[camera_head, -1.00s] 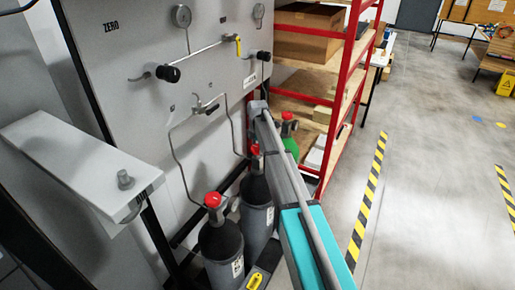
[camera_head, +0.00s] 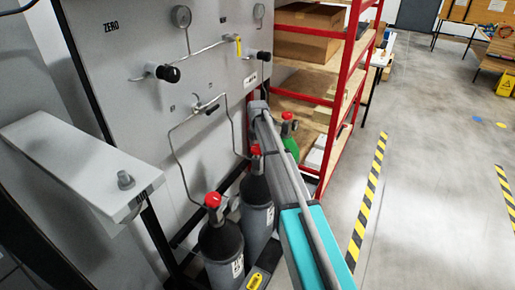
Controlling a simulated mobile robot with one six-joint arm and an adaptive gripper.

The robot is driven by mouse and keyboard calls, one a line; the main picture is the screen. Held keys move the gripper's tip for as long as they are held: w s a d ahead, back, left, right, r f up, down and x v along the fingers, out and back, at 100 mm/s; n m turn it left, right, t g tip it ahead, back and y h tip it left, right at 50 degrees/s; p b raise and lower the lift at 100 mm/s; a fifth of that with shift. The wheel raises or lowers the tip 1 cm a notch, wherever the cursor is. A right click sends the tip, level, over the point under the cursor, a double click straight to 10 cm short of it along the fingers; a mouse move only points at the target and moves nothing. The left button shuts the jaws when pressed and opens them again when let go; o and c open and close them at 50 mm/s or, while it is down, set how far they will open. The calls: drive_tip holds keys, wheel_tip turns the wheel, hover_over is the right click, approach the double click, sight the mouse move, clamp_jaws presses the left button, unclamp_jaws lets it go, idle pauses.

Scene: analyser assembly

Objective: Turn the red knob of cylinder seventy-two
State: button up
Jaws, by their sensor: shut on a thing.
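Three gas cylinders with red knobs stand by the grey panel. The nearest dark cylinder (camera_head: 221,243) has its red knob (camera_head: 213,200) in plain view. A second dark cylinder (camera_head: 257,190) stands behind it to the right, its red knob (camera_head: 255,149) showing right beside my arm. A green cylinder (camera_head: 291,148) with a red knob (camera_head: 288,116) is farther back, partly behind my arm. The cylinder labels are too small to read, so I cannot tell which is seventy-two. My arm reaches from the bottom right up past the second cylinder. My gripper is hidden.
The grey panel (camera_head: 140,70) carries gauges, thin pipes and black knobs (camera_head: 168,73). A red-framed shelf (camera_head: 345,90) with boxes stands close right of the cylinders. A white ledge (camera_head: 75,160) juts out at left. The floor at right is clear, with yellow-black tape (camera_head: 368,200).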

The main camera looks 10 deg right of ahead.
drive_tip(key=o, duration=0.9)
drive_tip(key=shift+o, duration=0.2)
drive_tip(key=shift+m, duration=0.5)
